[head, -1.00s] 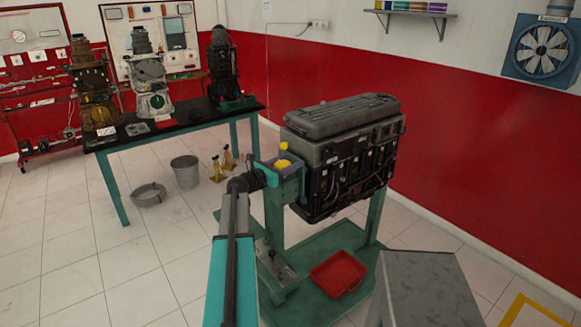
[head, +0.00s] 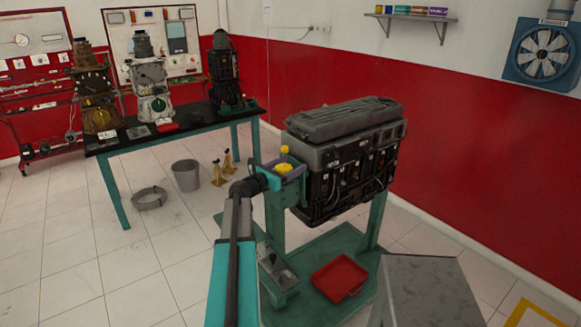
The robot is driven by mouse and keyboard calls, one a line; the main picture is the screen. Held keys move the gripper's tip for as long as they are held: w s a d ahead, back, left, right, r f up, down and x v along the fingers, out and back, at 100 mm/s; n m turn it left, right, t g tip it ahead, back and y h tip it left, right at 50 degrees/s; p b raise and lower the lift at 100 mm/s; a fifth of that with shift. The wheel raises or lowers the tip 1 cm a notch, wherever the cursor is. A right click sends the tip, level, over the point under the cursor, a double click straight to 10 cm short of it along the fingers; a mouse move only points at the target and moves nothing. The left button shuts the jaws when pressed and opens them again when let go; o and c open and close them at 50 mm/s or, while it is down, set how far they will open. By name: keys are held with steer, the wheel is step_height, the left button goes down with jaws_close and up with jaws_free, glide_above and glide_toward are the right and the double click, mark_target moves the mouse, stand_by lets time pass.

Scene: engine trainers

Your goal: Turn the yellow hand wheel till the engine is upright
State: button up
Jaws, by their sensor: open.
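The engine (head: 350,180) is a black block with a grey top cover, held on a green stand (head: 273,220). Its cover faces up and it looks about upright; a small tilt is hard to judge. The yellow hand wheel (head: 283,167) is at the left end of the engine, by the stand's head, with a yellow knob (head: 284,150) rising above it. My gripper (head: 268,178) is open, at the end of my arm just left of the wheel. Its fingertips are small and partly hidden, so I cannot tell whether they touch the wheel.
A red tray (head: 339,279) lies on the stand's green base. A grey box-like top (head: 425,285) is at the front right. A bench (head: 180,130) with several engines stands at the back left, a bucket (head: 186,175) beside it.

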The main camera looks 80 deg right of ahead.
steer(key=b+v, duration=0.4)
steer(key=v, duration=0.9)
steer(key=shift+w+a, duration=0.2)
steer(key=shift+a, duration=0.1)
